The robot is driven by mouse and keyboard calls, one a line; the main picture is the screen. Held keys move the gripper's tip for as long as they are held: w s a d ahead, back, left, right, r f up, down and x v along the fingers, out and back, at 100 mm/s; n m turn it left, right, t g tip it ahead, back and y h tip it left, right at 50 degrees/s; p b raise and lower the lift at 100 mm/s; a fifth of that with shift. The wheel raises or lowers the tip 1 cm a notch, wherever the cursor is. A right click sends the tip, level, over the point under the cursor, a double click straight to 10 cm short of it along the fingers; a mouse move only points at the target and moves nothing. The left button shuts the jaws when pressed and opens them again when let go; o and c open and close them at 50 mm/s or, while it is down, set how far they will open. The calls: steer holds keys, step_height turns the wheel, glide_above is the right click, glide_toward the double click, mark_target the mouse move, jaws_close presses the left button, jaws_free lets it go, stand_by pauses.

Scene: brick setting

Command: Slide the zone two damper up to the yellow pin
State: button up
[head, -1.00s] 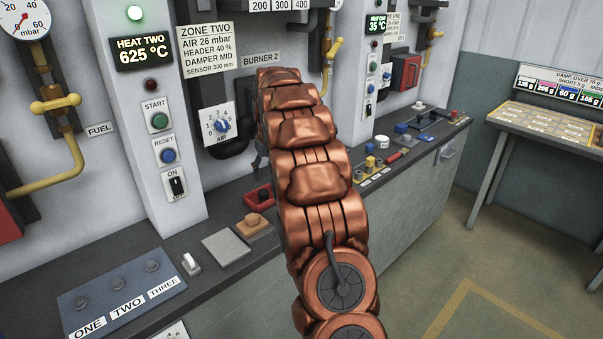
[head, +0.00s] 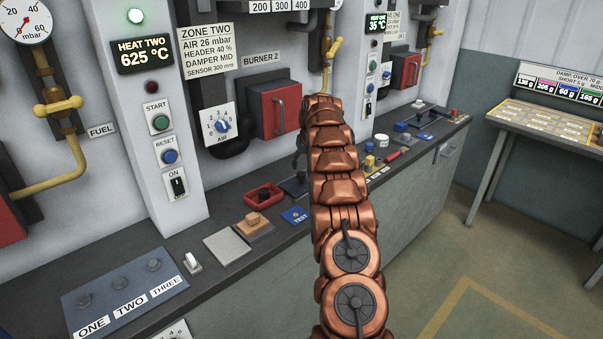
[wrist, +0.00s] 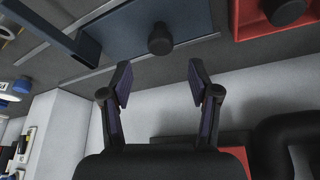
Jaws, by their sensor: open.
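My gripper (wrist: 160,72) is open and empty in the wrist view. A dark round knob (wrist: 160,38) on a dark blue plate (wrist: 135,20) shows just beyond the gap between its fingertips, apart from them. In the head view my arm hides most of the gripper; the dark plate (head: 295,185) lies on the bench left of the arm. No label tells me whether this knob is the zone two damper. The zone two sign (head: 205,50) reads DAMPER MID. I cannot make out a yellow pin for certain.
A red tray (head: 250,197) with a dark knob lies beside the plate. A red burner box (head: 270,110) stands out from the wall behind. The air dial (head: 221,126), a blue TEST block (head: 296,215) and a small yellow block (head: 370,161) are nearby. Floor at right is open.

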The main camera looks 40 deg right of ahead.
mark_target(302, 173)
steer(key=shift+p+x, duration=1.15)
steer(key=shift+x, duration=2.3)
jaws_close()
